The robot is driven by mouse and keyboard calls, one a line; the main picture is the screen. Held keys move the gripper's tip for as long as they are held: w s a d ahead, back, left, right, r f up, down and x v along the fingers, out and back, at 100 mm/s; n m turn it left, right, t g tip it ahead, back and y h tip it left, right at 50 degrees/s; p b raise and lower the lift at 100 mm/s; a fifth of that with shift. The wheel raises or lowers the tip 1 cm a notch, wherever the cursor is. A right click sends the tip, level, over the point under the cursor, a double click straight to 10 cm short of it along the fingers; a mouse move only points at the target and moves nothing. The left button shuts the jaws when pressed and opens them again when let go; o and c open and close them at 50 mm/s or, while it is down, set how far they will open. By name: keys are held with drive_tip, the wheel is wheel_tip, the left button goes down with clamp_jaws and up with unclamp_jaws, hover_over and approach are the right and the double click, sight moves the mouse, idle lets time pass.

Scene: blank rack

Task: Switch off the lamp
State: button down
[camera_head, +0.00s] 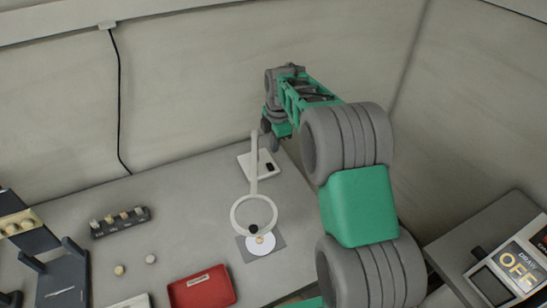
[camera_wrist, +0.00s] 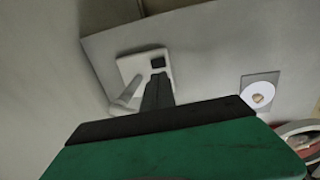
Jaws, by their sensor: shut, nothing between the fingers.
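The lamp (camera_head: 254,183) is white, with an upright post, a ring-shaped head (camera_head: 236,214) and a flat square base (camera_head: 247,163). A dark switch (camera_head: 269,167) sits on the base. In the wrist view the base (camera_wrist: 131,67) and its dark switch (camera_wrist: 158,61) show just beyond my fingers. My gripper (camera_wrist: 158,80) is shut and empty, its dark fingertips overlapping the base close to the switch in that view. I cannot tell whether they touch. In the head view my gripper (camera_head: 268,141) is behind the lamp's base. I cannot tell if the lamp is lit.
A grey card with a white disc (camera_head: 259,246) lies below the ring. A red tray (camera_head: 203,288), a dark rack of small pieces (camera_head: 120,222) and two small knobs (camera_head: 119,270) lie to the left. Walls close off the back.

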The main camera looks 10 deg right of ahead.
sight(270, 163)
drive_tip(key=r, duration=0.4)
drive_tip(key=shift+s+r, duration=0.2)
drive_tip(key=shift+s, duration=0.1)
drive_tip(key=w+f+p, duration=0.1)
drive_tip(key=f, duration=0.3)
drive_tip(key=w+f+p, duration=0.1)
drive_tip(key=f+p, duration=0.1)
drive_tip(key=f, duration=0.3)
drive_tip(key=w+f+p, duration=0.1)
drive_tip(key=f+p, duration=0.1)
drive_tip(key=f, duration=0.2)
drive_tip(key=shift+w+a+f, duration=0.2)
drive_tip(key=shift+a+f, duration=0.1)
drive_tip(key=shift+a, duration=0.05)
drive_tip(key=shift+w, duration=0.1)
